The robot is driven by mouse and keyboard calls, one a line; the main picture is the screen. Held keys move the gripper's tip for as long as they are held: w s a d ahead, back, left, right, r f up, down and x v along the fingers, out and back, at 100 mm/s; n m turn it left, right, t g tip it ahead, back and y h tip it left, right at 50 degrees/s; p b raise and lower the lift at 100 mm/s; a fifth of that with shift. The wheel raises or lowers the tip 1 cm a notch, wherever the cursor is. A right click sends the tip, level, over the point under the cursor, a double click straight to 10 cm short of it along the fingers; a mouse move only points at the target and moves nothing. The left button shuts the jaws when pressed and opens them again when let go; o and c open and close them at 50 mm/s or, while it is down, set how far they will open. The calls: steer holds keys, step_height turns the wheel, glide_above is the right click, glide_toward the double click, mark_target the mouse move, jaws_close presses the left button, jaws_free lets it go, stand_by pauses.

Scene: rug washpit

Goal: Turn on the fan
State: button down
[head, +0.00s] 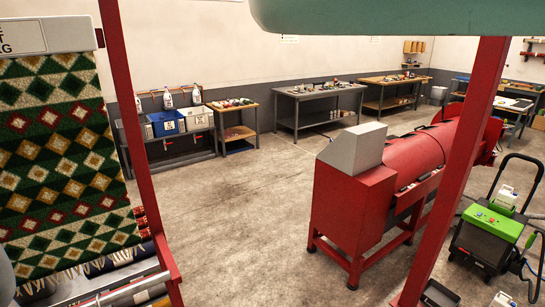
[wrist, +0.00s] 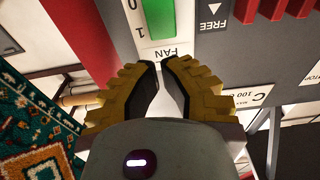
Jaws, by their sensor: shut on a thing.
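The wrist view shows a grey control panel (wrist: 215,42) with a green rocker switch (wrist: 158,18), marked 0 and 1 at its side and lettered FAN at its near end. The lettering appears upside down. My gripper (wrist: 160,68), with yellow ridged fingers and dark pads, lies just below the FAN lettering, in line with the switch. Its fingertips are drawn close together with a narrow pale gap between them. I cannot make out what they are shut on, or whether they touch the panel. The gripper and switch do not show in the head view. No fan is recognisable.
Red parts (wrist: 250,8) and a FREE arrow label are beside the switch. In the head view a patterned rug (head: 60,165) hangs at left by a red post (head: 135,130). A red machine (head: 350,205) and a green-black cart (head: 490,230) stand right. The middle floor is clear.

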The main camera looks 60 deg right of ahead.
steer(key=s+d+r+p, duration=0.1)
steer(key=d+p, duration=0.3)
steer(key=d, duration=0.4)
steer(key=shift+s+d+r, duration=0.2)
steer(key=shift+s+r, duration=0.2)
steer(key=shift+s, duration=0.5)
steer(key=shift+s, duration=0.1)
